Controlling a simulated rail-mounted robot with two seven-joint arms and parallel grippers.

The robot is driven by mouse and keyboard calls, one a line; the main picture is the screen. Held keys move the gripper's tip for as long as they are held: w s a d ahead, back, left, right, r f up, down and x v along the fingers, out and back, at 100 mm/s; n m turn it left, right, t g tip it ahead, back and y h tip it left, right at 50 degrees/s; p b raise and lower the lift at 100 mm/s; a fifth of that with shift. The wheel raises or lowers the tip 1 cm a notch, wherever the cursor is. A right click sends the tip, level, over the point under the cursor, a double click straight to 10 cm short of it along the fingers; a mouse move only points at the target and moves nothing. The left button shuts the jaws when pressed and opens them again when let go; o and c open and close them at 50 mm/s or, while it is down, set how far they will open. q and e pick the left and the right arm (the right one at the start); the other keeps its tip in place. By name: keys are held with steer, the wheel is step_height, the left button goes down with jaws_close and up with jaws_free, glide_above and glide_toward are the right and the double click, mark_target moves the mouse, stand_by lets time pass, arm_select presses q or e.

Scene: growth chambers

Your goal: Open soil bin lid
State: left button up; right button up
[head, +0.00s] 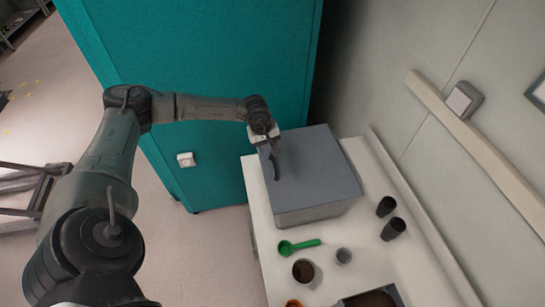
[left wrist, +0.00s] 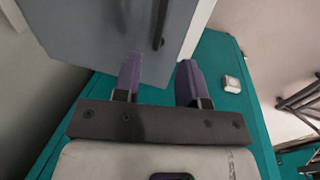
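The soil bin (head: 310,213) is a grey box on the white bench, with a flat blue-grey lid (head: 320,165) lying shut on top. My left gripper (head: 272,150) is over the lid's left edge in the head view, beside a dark curved piece that looks like the lid's handle. In the left wrist view its two purple fingers (left wrist: 158,66) are apart with nothing between them. A dark bar handle (left wrist: 160,24) on the grey lid (left wrist: 90,30) lies just beyond the fingertips. Whether the fingers touch the lid cannot be told. My right gripper is in neither view.
A teal cabinet (head: 200,60) stands behind and left of the bench (head: 254,190). Two dark cups (head: 393,229), a green scoop (head: 300,246), small pots (head: 303,270) and a soil tray (head: 372,299) sit in front and right of the bin. A wall rail (head: 485,150) runs at right.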

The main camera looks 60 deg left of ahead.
mark_target(273, 161)
arm_select(q)
steer(key=f, duration=0.2)
steer(key=w+f+p, duration=0.1)
steer(key=f, duration=0.4)
steer(key=shift+w+d+f, duration=0.2)
steer(key=shift+d+f, duration=0.05)
steer(key=shift+f, duration=0.1)
steer(key=shift+c, duration=0.3)
jaws_close()
